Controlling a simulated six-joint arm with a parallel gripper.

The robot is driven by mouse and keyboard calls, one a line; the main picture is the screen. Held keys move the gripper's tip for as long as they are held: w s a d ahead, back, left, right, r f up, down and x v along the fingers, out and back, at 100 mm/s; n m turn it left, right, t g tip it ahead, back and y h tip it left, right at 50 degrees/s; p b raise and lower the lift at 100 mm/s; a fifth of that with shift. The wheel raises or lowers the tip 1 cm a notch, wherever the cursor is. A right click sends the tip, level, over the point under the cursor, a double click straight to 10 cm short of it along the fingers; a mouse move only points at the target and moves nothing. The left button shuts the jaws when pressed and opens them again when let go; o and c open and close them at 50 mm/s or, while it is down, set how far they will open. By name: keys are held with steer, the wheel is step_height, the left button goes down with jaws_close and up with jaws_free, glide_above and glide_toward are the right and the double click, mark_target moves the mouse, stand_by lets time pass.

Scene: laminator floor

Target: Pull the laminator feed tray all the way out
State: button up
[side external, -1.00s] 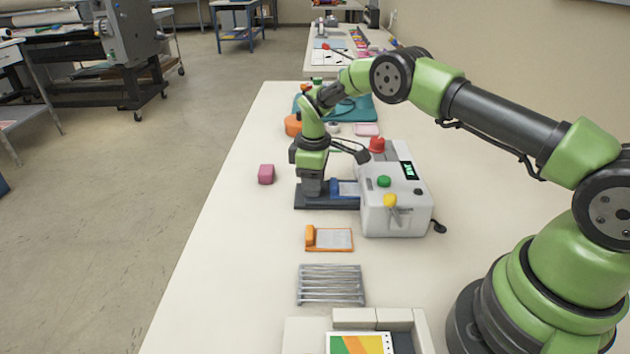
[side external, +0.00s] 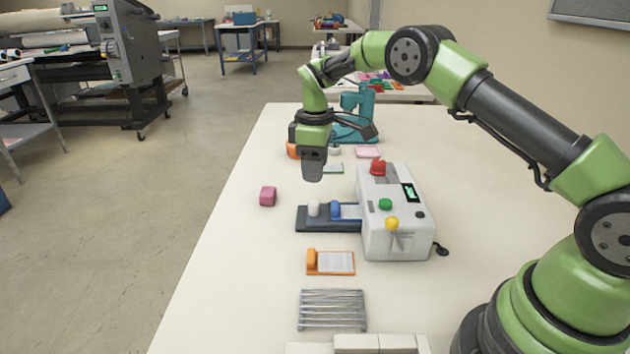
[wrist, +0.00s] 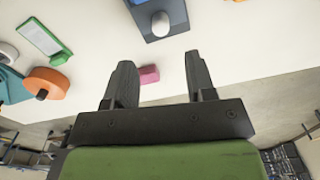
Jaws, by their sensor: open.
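The laminator (side external: 380,238) is a white box with red, green and yellow knobs and a small lit display. Its dark feed tray (side external: 311,225) sticks out of the left side, with a white knob (side external: 314,208) near the outer end and a blue piece (side external: 336,209) closer to the box. My gripper (side external: 312,178) is open and empty, raised above the table and apart from the tray.
A pink block (side external: 268,196) lies left of the tray. An orange clip holder (side external: 331,262) and a wire rack (side external: 332,309) are in front. A teal machine (side external: 354,130) and an orange disc (wrist: 46,83) are behind.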

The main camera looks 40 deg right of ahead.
mark_target(314, 203)
steer(key=shift+r, duration=0.2)
steer(key=shift+c, duration=1.4)
steer(key=m, duration=0.2)
steer(key=m+h, duration=0.1)
steer(key=m, duration=0.1)
steer(key=shift+s+a+f, duration=0.15)
steer(key=shift+s, duration=0.2)
steer(key=f+m+t+h, duration=0.1)
steer(key=f+m, duration=0.2)
steer(key=m, duration=0.1)
steer(key=f+m, duration=0.3)
steer(key=m, duration=0.2)
steer(key=f+m+t+h, duration=0.1)
steer(key=f+m, duration=0.2)
steer(key=m, duration=0.2)
steer(key=shift+w+f+t+h, duration=0.1)
steer(key=shift+w+t+h, duration=0.2)
